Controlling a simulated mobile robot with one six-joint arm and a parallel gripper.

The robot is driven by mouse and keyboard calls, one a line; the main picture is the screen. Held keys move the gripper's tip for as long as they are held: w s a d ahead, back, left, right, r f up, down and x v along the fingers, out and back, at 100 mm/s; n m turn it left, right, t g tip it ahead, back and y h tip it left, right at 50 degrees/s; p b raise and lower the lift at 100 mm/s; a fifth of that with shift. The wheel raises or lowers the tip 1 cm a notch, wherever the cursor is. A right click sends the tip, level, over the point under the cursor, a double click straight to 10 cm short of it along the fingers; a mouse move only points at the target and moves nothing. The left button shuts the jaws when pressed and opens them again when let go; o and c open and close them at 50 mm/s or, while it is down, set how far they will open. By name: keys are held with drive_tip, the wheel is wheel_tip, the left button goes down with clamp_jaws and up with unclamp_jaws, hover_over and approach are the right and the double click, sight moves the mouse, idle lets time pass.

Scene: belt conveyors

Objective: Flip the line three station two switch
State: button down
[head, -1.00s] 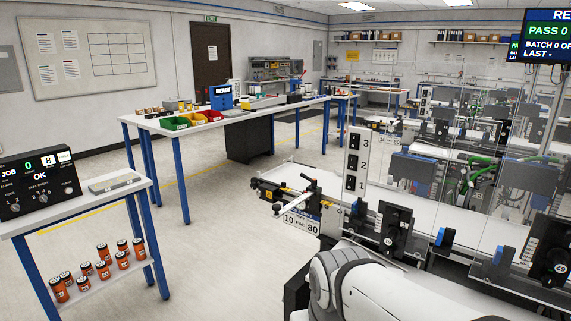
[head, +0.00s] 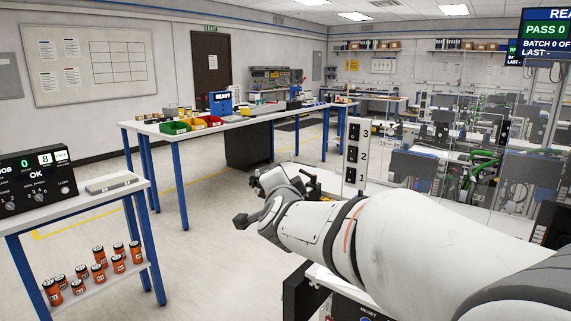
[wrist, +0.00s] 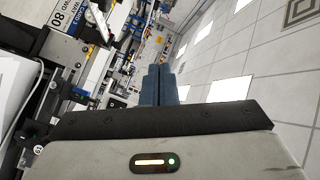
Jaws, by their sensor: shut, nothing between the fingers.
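A white upright panel (head: 357,152) with black switches marked 3, 2 and 1 from top to bottom stands right of centre in the head view. The middle switch (head: 352,154), beside the 2, is visible, but its setting is too small to tell. My arm passes in front of and below the panel. My gripper's blue-grey fingers (wrist: 158,84) are together and empty in the wrist view, pointing into open space. In the head view my arm's end is left of the panel and apart from it. I cannot make out the switches in the wrist view.
A workbench (head: 290,108) with coloured bins stands behind. A blue-legged table (head: 62,213) with a control box (head: 35,182) and orange jars is at left. Floor between the tables is clear.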

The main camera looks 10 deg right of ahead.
sight(352, 150)
drive_tip(key=s+d+r+m+g+h+b, duration=0.1)
drive_tip(key=d+m+g+h, duration=0.3)
drive_tip(key=d+m+h, duration=0.4)
drive_tip(key=shift+s+m+g+h+b, duration=0.25)
drive_tip(key=shift+m+h+b, duration=0.35)
drive_tip(key=shift+m+h, duration=1.75)
drive_tip(key=shift+w+r+m+y, duration=0.1)
drive_tip(key=shift+m+y, duration=0.45)
drive_tip(key=p+x, duration=0.1)
drive_tip(key=x, duration=1.3)
drive_tip(key=shift+p, duration=0.3)
